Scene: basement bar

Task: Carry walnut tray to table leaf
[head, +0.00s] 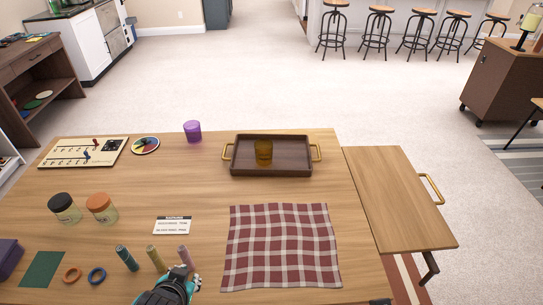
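The walnut tray (290,168) is dark brown with a brass handle at each short end. It lies flat near the back right of the wooden table (190,182). An amber glass (263,151) stands on it, left of the middle. The table leaf (395,190) is a lighter wooden panel at the table's right side, with a brass handle on its right edge; its top is bare. My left gripper (182,275) is at the bottom edge, well in front of the tray, near a pink stick; its fingers are too small and cut off to judge.
A checked cloth (281,246) lies in front of the tray. A purple cup (192,131) stands left of it. Two jars (101,208), a small card (172,225), and coloured sticks (126,258) occupy the table's left and front. Bar stools stand far back.

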